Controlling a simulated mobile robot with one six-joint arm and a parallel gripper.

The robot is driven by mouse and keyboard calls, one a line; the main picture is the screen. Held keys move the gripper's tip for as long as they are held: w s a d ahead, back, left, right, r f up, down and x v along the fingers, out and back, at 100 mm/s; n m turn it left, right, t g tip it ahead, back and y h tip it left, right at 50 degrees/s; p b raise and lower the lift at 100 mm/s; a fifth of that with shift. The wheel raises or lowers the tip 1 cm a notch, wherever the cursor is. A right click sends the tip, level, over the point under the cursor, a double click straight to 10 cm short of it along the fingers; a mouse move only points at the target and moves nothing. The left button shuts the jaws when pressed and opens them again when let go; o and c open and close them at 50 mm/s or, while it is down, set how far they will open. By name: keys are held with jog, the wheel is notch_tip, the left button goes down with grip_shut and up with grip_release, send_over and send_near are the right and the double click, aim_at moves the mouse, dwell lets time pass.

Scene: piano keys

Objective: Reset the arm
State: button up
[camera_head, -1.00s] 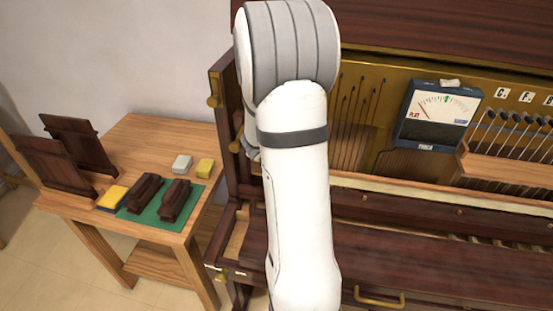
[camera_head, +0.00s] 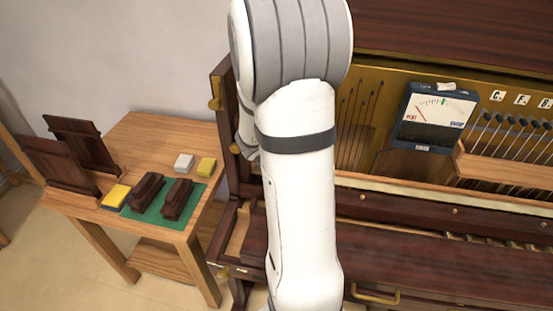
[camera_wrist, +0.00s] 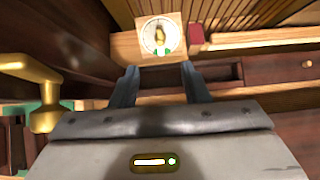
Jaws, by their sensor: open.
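My arm (camera_head: 297,190) rises white and grey through the middle of the head view, in front of the piano, and hides part of it. My gripper cannot be seen in the head view. In the wrist view my gripper (camera_wrist: 158,84) shows two dark fingers spread apart with nothing held between them. Beyond the fingertips is a wooden block with a round white dial (camera_wrist: 159,36). The open upright piano (camera_head: 440,225) fills the right of the head view.
A wooden side table (camera_head: 155,130) at left holds dark wooden pieces, a green mat (camera_head: 152,215), and yellow and white blocks. A blue meter (camera_head: 434,117) sits on the piano. A brass knob (camera_wrist: 40,92) is close left of my gripper in the wrist view.

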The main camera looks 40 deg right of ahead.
dwell(0.5)
jog(key=s+a+r+m+g, duration=0.1)
jog(key=s+a+r+m, duration=0.45)
jog(key=r+m, duration=0.55)
jog(key=s+a+m+y, duration=0.3)
jog(key=s+a+m, duration=0.3)
jog(key=a+m, duration=0.1)
jog(key=s+a+r+m+g+y, duration=0.1)
jog(key=s+a+m+y, duration=0.2)
jog(key=s+a+m, duration=0.3)
jog(key=a+m, duration=0.2)
jog(key=a, duration=0.2)
jog(key=shift+s+r, duration=0.25)
jog(key=shift+s, duration=0.05)
jog(key=shift+o, duration=0.2)
